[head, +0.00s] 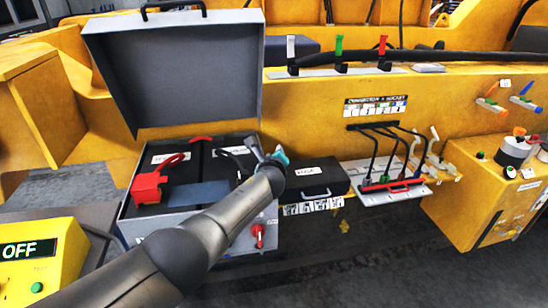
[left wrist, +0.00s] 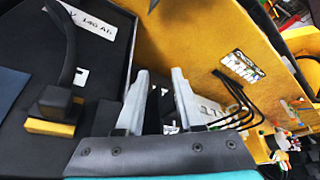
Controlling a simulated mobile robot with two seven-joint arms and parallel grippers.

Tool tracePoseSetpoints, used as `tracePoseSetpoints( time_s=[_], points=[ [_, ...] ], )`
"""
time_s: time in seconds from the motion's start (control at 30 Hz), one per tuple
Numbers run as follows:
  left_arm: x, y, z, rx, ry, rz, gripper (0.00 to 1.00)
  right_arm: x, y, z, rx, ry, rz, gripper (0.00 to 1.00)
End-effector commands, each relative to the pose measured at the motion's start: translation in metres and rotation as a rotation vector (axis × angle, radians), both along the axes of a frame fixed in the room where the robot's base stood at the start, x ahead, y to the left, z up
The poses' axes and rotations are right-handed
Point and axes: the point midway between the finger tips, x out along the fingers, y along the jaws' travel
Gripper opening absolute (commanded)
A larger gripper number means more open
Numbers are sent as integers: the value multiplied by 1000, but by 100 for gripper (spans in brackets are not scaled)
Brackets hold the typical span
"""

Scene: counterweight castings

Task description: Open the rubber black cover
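The black rubber cover (left wrist: 62,98) shows at the left in the left wrist view, with a thick black cable rising from it and a yellow block under its lower edge. In the head view it is mostly hidden behind my left gripper (head: 268,152), in the right part of the open grey battery box (head: 170,228). My left gripper (left wrist: 158,75) is open, its two pale fingers apart with nothing held between them. It hangs over the right side of the box, to the right of the cover and apart from it. My right gripper is not in view.
The grey lid (head: 180,65) stands raised behind the box. A red terminal cover (head: 148,187) sits at the box's left. A closed black case (head: 312,178) stands to the right. A cable rack (head: 395,190) is further right. A yellow OFF display unit (head: 42,262) is at lower left.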

Motion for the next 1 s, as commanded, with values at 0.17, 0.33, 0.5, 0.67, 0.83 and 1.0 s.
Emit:
tracePoseSetpoints(
  time_s=[0.17, 0.33, 0.5, 0.67, 0.83, 1.0],
  points=[
    [-6, 1, 4, 1, -1, 0, 36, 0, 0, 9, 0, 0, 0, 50],
    [-19, 1, 10, 1, -1, 0, 36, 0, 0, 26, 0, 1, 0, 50],
    [-34, 0, 14, 2, -1, 1, 36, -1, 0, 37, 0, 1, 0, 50],
    [-50, 0, 18, 2, 0, -1, 36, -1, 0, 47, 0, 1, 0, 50],
    [-67, -1, 23, 0, -1, -1, 36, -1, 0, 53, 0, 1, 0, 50],
    [-85, -2, 27, 0, 1, -1, 36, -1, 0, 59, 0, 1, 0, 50]
  ],
)
